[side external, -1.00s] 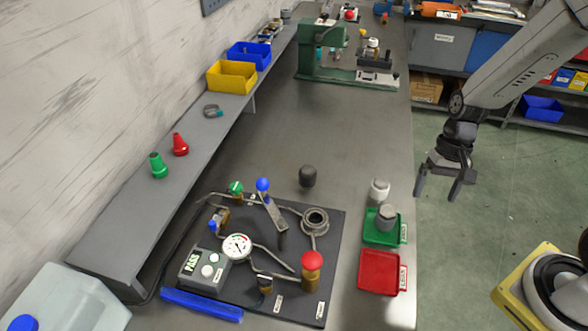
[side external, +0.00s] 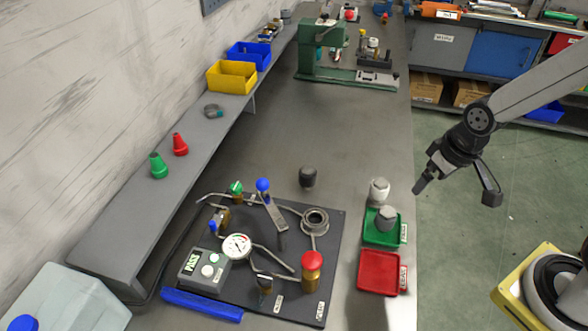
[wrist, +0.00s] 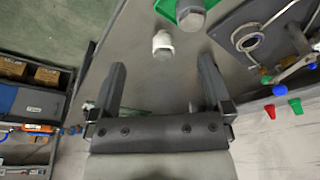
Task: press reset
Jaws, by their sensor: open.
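A grey control box (side external: 204,271) with a lit PASS sign (side external: 191,263) stands at the front left of the dark fixture plate in the side view. Two round pale buttons (side external: 210,266) sit on its top; I cannot read which one is reset. A round gauge (side external: 236,247) is just behind the box. My gripper (side external: 456,192) is open and empty in the air to the right of the bench, well away from the box. In the wrist view its two fingers (wrist: 162,65) are spread with nothing between them; the control box is not seen there.
The fixture carries a red-knobbed post (side external: 312,262), a blue-knobbed lever (side external: 263,186) and a ring fitting (side external: 315,220). A green tray (side external: 374,239) with a grey-capped part and a red tray (side external: 379,284) lie to its right. A pale-capped part (side external: 379,190) stands behind the green tray.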

